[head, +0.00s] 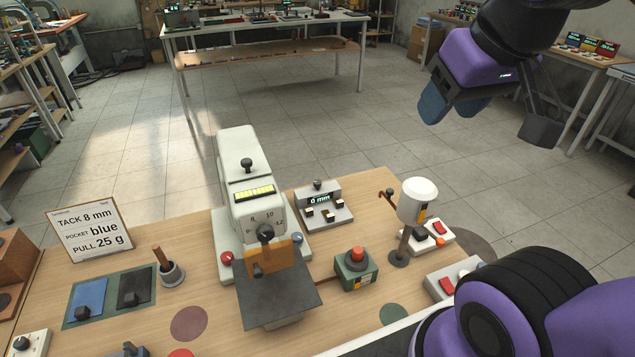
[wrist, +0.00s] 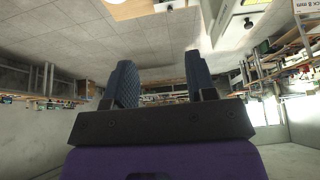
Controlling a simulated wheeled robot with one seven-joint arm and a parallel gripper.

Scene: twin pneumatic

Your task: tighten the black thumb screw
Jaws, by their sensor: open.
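The white machine (head: 240,180) stands on the wooden bench in the head view. A black knob (head: 246,164) sits on its top, and another black knob (head: 265,233) is on its front below the number scale. A third small dark knob (head: 257,271) shows on the brown block at the front. I cannot tell for sure which of these is the thumb screw. My gripper (head: 487,118) is open and empty, high at the upper right, well apart from the machine. In the wrist view my gripper (wrist: 162,78) shows two spread dark fingers with nothing between them.
The bench holds a grey box reading 0 mm (head: 322,205), a green box with a red button (head: 356,268), a white-topped post (head: 418,200) and a sign (head: 88,230). A dark plate (head: 275,298) juts out before the machine. Open floor (head: 330,130) lies behind the bench.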

